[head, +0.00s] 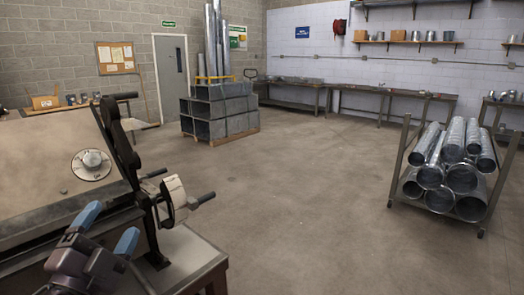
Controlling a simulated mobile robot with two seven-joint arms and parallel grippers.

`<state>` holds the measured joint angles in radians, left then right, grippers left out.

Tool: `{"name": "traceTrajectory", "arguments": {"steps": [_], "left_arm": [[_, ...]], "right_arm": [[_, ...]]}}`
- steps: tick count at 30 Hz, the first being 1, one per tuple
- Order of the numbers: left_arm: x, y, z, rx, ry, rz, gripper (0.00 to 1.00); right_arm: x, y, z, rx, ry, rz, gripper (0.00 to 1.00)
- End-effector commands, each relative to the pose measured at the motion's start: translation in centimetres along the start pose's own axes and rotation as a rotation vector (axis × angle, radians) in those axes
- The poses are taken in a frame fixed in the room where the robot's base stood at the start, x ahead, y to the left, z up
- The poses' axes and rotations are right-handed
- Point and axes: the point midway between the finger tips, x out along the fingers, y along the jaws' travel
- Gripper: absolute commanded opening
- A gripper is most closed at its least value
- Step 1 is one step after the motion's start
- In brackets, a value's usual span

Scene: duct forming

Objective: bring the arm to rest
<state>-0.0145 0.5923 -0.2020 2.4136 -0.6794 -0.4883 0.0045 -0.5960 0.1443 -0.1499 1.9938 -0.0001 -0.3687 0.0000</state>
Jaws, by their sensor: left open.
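My left gripper (106,228) is at the lower left of the head view. Its two blue-tipped fingers are spread apart with nothing between them. It is in front of a worn beige forming machine (50,155), which has a round dial (91,164), a black lever arm (120,145) and a pale wheel with a black handle (176,199). I cannot tell whether the gripper touches the machine. My right gripper is not in view.
The machine stands on a bench (200,262). A cart of round ducts (455,170) stands at the right. Stacked rectangular ducts (220,115) sit on a pallet at the back. Workbenches (365,90) line the far wall. The concrete floor (300,200) between is clear.

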Motion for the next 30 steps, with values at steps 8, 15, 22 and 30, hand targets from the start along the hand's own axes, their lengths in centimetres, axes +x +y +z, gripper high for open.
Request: {"name": "traceTrajectory", "arguments": {"steps": [8, 15, 22, 30], "left_arm": [[-10.4, 8.3, 9.1, -0.380, -0.670, 0.242, 0.75], [-20.8, 14.0, 10.8, -0.602, -1.115, 0.462, 0.75], [-26.8, 16.4, 9.8, -0.712, -1.338, 0.597, 0.75], [-32.2, 17.9, 7.9, -0.810, -1.532, 0.733, 0.75]], "right_arm": [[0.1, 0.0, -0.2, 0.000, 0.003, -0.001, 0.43], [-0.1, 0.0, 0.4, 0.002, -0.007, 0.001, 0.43], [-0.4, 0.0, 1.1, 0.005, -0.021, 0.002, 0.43], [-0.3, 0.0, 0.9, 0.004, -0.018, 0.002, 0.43]]}}
